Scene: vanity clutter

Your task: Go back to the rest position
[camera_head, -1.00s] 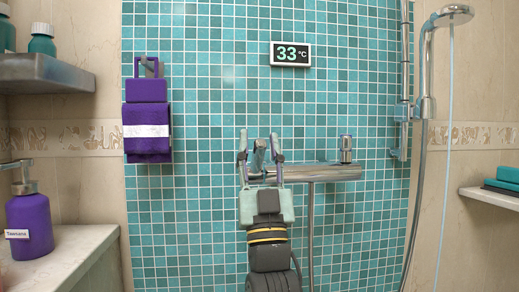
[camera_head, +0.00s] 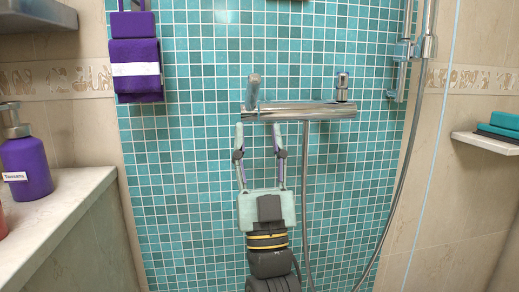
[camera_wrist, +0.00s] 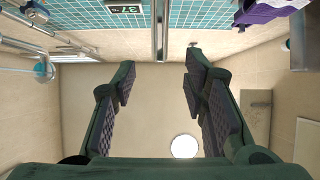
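The chrome shower mixer bar (camera_head: 305,111) is on the teal tiled wall, with an upright lever (camera_head: 253,88) at its left end and a small knob (camera_head: 342,88) at its right. My gripper (camera_head: 260,136) points up in the head view, just below the bar's left part in the picture. Its two fingers are spread, with only tiles seen between them. In the wrist view my gripper (camera_wrist: 160,78) is also open and empty, with the plain beige surface and a round light (camera_wrist: 184,146) behind the fingers.
A purple towel (camera_head: 136,70) hangs at the left. A purple bottle (camera_head: 25,165) stands on the left counter (camera_head: 70,205). A hose (camera_head: 306,200) hangs below the bar. Teal cloths (camera_head: 500,125) lie on the right shelf (camera_head: 485,143). A temperature display (camera_wrist: 124,8) shows in the wrist view.

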